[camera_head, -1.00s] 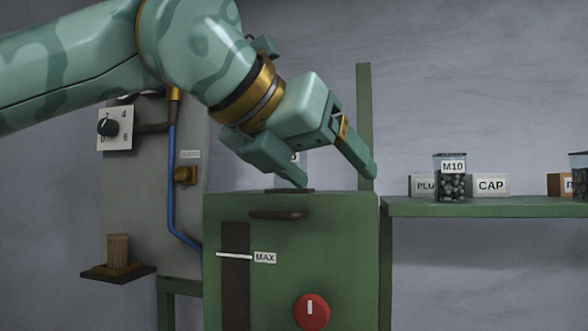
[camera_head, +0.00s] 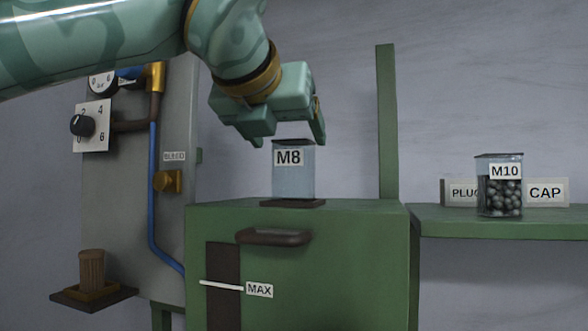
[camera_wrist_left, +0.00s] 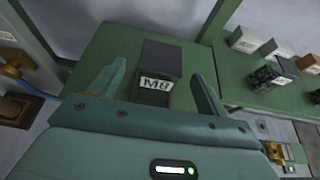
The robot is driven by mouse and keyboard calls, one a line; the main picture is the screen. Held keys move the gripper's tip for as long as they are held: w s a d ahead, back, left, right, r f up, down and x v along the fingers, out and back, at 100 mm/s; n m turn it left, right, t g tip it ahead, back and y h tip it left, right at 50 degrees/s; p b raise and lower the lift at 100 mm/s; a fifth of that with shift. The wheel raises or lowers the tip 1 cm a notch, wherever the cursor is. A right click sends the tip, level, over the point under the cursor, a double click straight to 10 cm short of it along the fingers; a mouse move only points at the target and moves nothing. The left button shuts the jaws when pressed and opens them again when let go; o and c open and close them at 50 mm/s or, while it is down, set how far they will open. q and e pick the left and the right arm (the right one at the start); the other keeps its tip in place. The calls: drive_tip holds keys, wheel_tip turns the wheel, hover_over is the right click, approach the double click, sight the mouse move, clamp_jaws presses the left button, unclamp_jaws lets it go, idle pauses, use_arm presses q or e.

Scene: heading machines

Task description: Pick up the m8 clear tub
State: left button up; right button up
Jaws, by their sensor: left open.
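The M8 clear tub (camera_head: 294,178) stands upright on a dark pad (camera_head: 292,203) on top of the green machine cabinet (camera_head: 345,230). It has a dark lid and a white M8 label, and no contents show through its wall. My left gripper (camera_head: 290,138) is open, with its fingertips around the height of the lid in the head view. In the left wrist view the tub (camera_wrist_left: 158,66) appears between the two spread fingers of the left gripper (camera_wrist_left: 160,80), a little beyond them. I cannot tell whether a finger touches it. My right gripper is not in view.
A green post (camera_head: 387,120) rises behind the cabinet. On the green shelf (camera_head: 500,228) at right stand an M10 tub (camera_head: 500,190) of dark balls and bins labelled PLUG and CAP (camera_head: 546,192). A grey panel (camera_head: 180,215) with knobs and a blue pipe stands left.

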sight(294, 150)
use_arm(q)
drive_tip(key=p+x, duration=0.2)
drive_tip(key=x, duration=0.3)
drive_tip(key=shift+w, duration=0.25)
drive_tip(key=shift+f, duration=0.1)
drive_tip(key=shift+s, duration=0.25)
drive_tip(key=c, duration=1.3)
drive_tip(key=shift+c, duration=0.3)
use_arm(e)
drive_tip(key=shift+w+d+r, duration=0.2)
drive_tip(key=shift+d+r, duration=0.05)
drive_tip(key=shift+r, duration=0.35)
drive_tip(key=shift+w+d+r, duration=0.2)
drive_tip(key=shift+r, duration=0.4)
